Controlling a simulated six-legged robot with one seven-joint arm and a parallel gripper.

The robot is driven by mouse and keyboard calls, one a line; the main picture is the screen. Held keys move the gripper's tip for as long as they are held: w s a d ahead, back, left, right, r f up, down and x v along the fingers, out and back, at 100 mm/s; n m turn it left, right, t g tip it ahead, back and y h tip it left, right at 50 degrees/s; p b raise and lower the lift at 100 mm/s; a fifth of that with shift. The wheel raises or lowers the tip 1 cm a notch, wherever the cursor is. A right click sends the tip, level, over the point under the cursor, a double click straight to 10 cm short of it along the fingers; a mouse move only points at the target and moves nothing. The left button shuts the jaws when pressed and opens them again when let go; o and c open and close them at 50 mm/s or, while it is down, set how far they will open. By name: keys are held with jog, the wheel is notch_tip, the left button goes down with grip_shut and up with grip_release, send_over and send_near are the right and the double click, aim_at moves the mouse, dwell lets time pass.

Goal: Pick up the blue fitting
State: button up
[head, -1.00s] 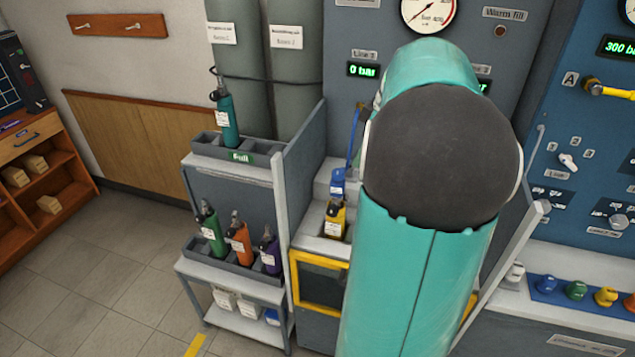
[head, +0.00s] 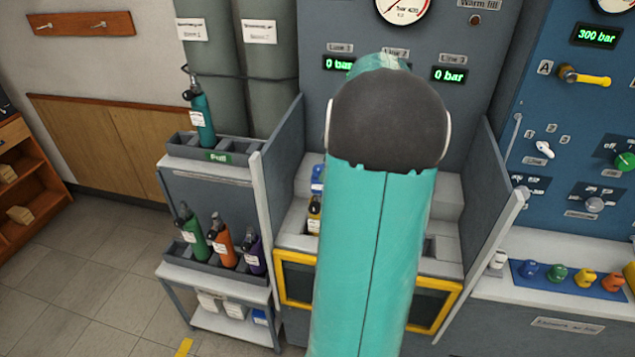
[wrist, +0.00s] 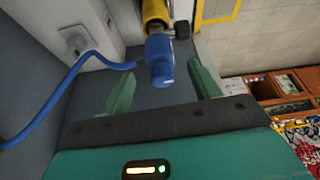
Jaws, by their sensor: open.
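The blue fitting (head: 317,175) sits on top of a small yellow cylinder (head: 314,218) in the left bay of the grey bench, partly hidden by my arm in the head view. In the wrist view the blue fitting (wrist: 160,62) is joined to the yellow cylinder's (wrist: 154,12) end, with a blue hose (wrist: 65,85) running off left. My gripper (wrist: 163,88) is open. Its two green fingers stand on either side of the fitting's lower end, with gaps on both sides. In the head view my arm hides the gripper.
Grey side panels (head: 281,150) flank the bench, with a yellow-framed window (head: 298,285) below. A rack (head: 262,190) with several cylinders stands left. A tray (head: 543,281) of several coloured fittings, one blue (head: 528,270), lies right. A black knob (wrist: 182,30) juts beside the fitting.

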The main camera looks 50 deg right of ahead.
aim_at(319, 173)
jog(key=shift+x, duration=2.65)
jog(key=shift+w+r, duration=0.1)
jog(key=shift+w, duration=0.05)
jog(key=c, duration=1.2)
jog(key=shift+c, duration=0.2)
jog(key=shift+r, duration=0.1)
jog(key=shift+r, duration=0.5)
notch_tip(319, 173, up, 2)
jog(key=shift+a+r, duration=0.1)
jog(key=shift+r, duration=0.15)
jog(key=s+a+r, duration=0.8)
jog(key=s+r, duration=0.1)
jog(key=s, duration=0.2)
jog(key=shift+a, duration=0.2)
jog(key=shift+r, duration=0.15)
